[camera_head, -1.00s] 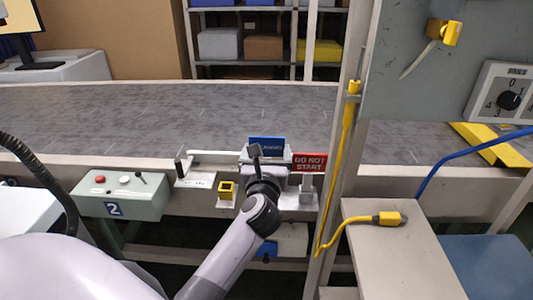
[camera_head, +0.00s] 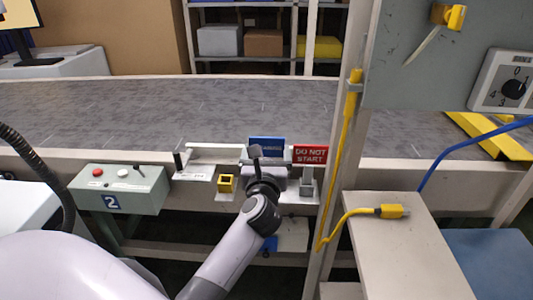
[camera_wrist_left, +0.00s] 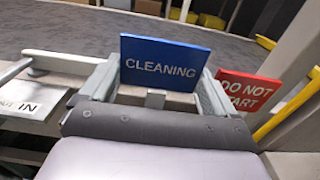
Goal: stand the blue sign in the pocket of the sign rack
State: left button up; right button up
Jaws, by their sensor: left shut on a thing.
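The blue sign (camera_head: 267,146) stands upright above the front rail of the conveyor, and in the left wrist view the blue sign (camera_wrist_left: 165,63) reads CLEANING. My left gripper (camera_wrist_left: 152,97) is shut on the sign's lower part; in the head view my wrist (camera_head: 262,180) hides most of the jaws. The red DO NOT START sign (camera_head: 310,154) stands just right of the blue one, partly behind it in the wrist view (camera_wrist_left: 247,90). The sign rack (camera_head: 306,190) shows below the red sign. Whether the blue sign's foot is in a pocket is hidden. My right gripper is not in view.
A yellow square socket (camera_head: 226,183) and a white bar handle (camera_head: 215,147) are left of my wrist. The green control box (camera_head: 118,190) is farther left. A post with a yellow cable (camera_head: 345,150) stands close on the right. The conveyor belt (camera_head: 190,105) behind is clear.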

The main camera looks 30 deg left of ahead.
pick_arm(q)
jog(key=shift+f+b, duration=0.65)
jog(key=shift+f, duration=0.25)
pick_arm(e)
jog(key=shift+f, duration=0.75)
pick_arm(q)
jog(key=o, duration=0.8)
notch_tip(320, 180, up, 2)
jog(key=shift+r+p, duration=0.15)
jog(key=shift+p, duration=0.4)
notch_tip(320, 180, up, 18)
jog(key=p, duration=0.4)
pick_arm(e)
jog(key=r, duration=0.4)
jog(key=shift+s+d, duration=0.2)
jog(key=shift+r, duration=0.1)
